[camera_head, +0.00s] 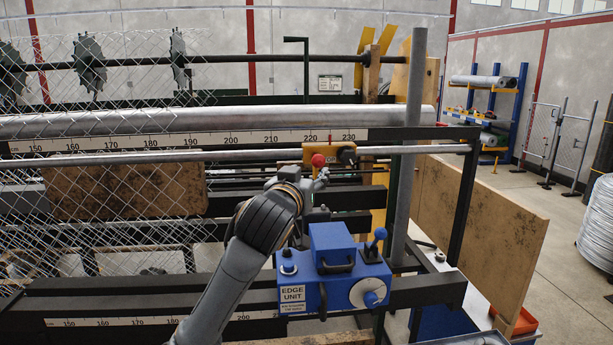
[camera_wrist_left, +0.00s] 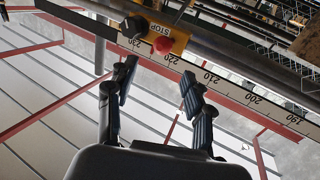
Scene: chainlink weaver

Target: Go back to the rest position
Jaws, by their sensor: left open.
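My left arm comes in from the lower middle of the head view, and its gripper (camera_head: 315,184) is beside the yellow stop box, mostly hidden behind my own wrist. In the left wrist view the two dark fingers of my left gripper (camera_wrist_left: 160,95) stand apart with nothing between them. The yellow stop box (camera_wrist_left: 170,33) with its red button (camera_wrist_left: 163,45) lies just beyond the fingertips. The red button also shows in the head view (camera_head: 318,160). I cannot tell whether a finger touches the box. My right gripper is in neither view.
A blue edge unit (camera_head: 335,279) with a lever and dial sits right of my forearm. A long steel roller (camera_head: 200,120), a ruler rail (camera_head: 190,142) and chain-link mesh (camera_head: 95,205) fill the left. A grey upright post (camera_head: 409,150) stands at right. The floor (camera_head: 550,225) further right is partly clear.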

